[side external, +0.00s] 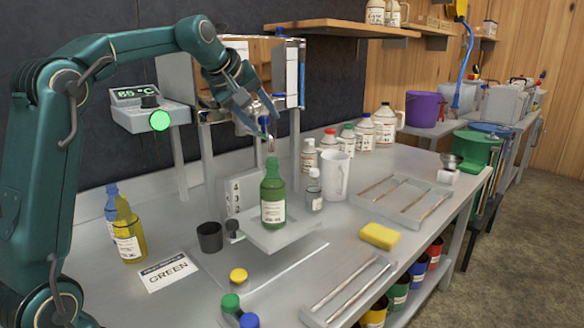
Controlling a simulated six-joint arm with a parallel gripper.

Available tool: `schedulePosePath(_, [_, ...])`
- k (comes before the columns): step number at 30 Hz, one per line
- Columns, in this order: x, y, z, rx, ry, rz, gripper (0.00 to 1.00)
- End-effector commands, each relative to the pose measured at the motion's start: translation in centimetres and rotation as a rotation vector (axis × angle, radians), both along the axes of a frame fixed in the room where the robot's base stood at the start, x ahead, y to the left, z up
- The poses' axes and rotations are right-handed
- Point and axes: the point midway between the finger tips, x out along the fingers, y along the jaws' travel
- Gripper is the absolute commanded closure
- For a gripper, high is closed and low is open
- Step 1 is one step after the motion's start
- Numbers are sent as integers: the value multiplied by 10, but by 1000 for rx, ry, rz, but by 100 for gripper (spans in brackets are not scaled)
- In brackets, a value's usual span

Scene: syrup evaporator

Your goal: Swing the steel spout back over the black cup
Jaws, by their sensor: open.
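The black cup (209,238) stands upright on the bench, left of a raised grey platform (290,236). A green bottle (273,192) with a white label stands on that platform. What looks like the tip of the steel spout (270,145) points down just above the bottle's mouth, to the right of the cup. My gripper (263,122) is open at the spout, above the green bottle. Its fingers hide most of the spout, and I cannot tell whether they touch it.
A lit temperature display (140,96) is at the left. Yellow and blue bottles (127,235) and a "GREEN" card (168,271) are front left. Loose caps (238,276) lie in front. A white jug (336,176), a yellow sponge (379,236) and trays (400,200) are to the right.

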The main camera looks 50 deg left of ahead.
Motion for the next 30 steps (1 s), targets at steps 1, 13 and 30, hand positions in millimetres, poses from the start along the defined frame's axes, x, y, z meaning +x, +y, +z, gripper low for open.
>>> schedulePosePath(1, [0,0,0,0,0,0,50])
schedulePosePath(13, [0,0,0,-2,-1,0,100])
schedulePosePath(30, [-19,3,0,0,1,1,100])
